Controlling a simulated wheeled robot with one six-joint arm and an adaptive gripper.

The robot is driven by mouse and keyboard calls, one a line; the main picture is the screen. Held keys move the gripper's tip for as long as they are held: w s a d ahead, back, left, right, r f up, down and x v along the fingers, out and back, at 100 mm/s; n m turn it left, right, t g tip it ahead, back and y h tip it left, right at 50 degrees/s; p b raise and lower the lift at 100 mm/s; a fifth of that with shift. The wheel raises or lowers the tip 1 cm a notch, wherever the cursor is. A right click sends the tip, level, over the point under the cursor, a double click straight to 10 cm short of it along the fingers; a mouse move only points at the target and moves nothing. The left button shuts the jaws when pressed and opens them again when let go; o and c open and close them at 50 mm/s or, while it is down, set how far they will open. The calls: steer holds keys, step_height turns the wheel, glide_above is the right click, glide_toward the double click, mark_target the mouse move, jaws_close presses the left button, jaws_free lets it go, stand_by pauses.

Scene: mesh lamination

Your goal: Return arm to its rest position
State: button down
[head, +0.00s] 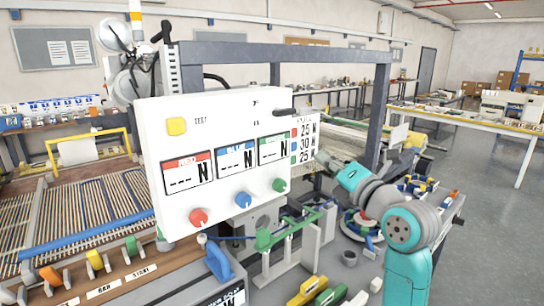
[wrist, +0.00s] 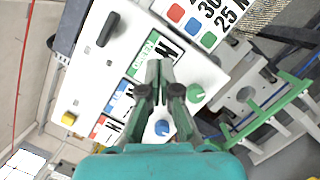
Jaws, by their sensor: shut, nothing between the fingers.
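My gripper (wrist: 160,68) is shut and empty, with both fingertips together in the middle of the wrist view. Behind it in that view is the white control panel (wrist: 95,55), tilted in the picture, with the green display at the fingertips; I cannot tell whether they touch it. In the head view my teal and grey arm (head: 378,200) reaches in from the lower right. Its gripper end is by the panel's right edge, small and partly unclear. The control panel (head: 230,112) carries three displays and red (head: 198,217), blue (head: 243,200) and green (head: 279,185) knobs.
A dark metal frame (head: 385,100) stands behind and right of the panel. A green bracket fixture (head: 290,228) stands below it. A cluttered workbench (head: 470,115) is at the back right. Grey floor (head: 490,230) is open at the right.

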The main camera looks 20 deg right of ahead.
steer(key=s+a+f+m+h, duration=0.15)
steer(key=f+m, duration=0.35)
steer(key=f, duration=0.5)
steer(key=s+a+f+m+h, duration=0.1)
steer(key=s+a+f+m, duration=0.2)
steer(key=f, duration=0.7)
steer(key=s+a+f+m, duration=0.1)
steer(key=s+f+m, duration=0.1)
steer(key=s+f, duration=0.1)
steer(key=s+a+f+m+g, duration=0.1)
steer(key=s+f+m, duration=0.2)
steer(key=f, duration=0.3)
steer(key=s+a+f+m+g+h, duration=0.1)
steer(key=s+f+m, duration=0.2)
steer(key=s+f, duration=0.1)
steer(key=shift+s+a+f, duration=0.35)
steer(key=shift+s+f, duration=0.05)
steer(key=shift+s, duration=0.05)
steer(key=s+a+f+m+g, duration=0.1)
steer(key=s+a+f+m, duration=0.1)
steer(key=s, duration=0.9)
steer(key=s+a+f+m, duration=0.2)
steer(key=s+m, duration=0.3)
steer(key=s, duration=0.6)
steer(key=s+a+f+m+g+y, duration=0.1)
steer(key=s+a+f+m, duration=0.1)
steer(key=s, duration=0.9)
steer(key=shift+a+f+m+g, duration=0.25)
steer(key=shift+m+g, duration=0.05)
steer(key=shift+m, duration=0.5)
